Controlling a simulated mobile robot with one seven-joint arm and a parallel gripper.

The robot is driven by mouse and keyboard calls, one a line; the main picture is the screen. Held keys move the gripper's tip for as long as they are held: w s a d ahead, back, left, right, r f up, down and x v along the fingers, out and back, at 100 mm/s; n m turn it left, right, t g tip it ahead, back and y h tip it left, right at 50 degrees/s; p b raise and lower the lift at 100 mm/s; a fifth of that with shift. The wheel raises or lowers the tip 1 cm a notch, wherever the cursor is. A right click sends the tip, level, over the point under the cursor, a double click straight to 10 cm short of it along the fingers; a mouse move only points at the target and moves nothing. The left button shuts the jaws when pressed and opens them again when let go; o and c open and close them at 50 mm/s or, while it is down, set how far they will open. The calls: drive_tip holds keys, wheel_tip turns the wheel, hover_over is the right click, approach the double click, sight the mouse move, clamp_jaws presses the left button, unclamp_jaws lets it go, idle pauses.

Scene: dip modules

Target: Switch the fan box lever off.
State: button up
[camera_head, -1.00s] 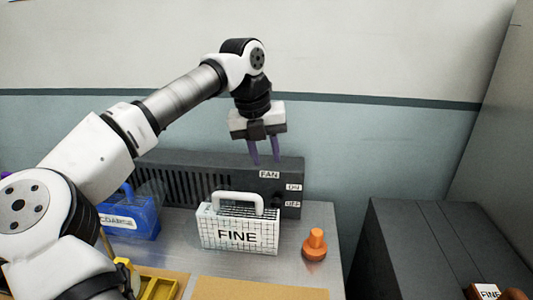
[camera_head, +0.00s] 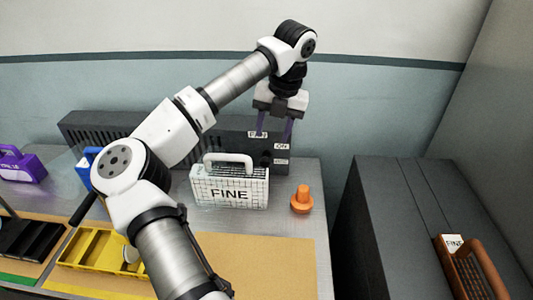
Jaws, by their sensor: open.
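The fan box (camera_head: 222,127) is a long dark slotted box at the back of the bench. Labels FAN, ON and OFF show on its right end, with ON above OFF (camera_head: 281,162). A small dark shape (camera_head: 265,158) left of the OFF label may be the lever; I cannot tell its setting. My gripper (camera_head: 274,128) points down with its two purple fingers apart and empty. The fingers overlap the upper right end of the fan box in the picture, one by the FAN label, one above the ON label. I cannot tell whether they touch it.
A white gridded FINE filter box (camera_head: 230,190) with a handle stands before the fan box. An orange knob-shaped piece (camera_head: 302,202) stands to its right.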

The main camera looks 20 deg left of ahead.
sight(266, 160)
drive_tip(key=f, duration=0.3)
drive_tip(key=a+f+p, duration=0.1)
drive_tip(key=f, duration=0.4)
drive_tip(key=shift+s+a+f+p, duration=0.15)
drive_tip(key=shift+a+f+p, duration=0.1)
drive_tip(key=shift+f+p, duration=0.15)
clamp_jaws()
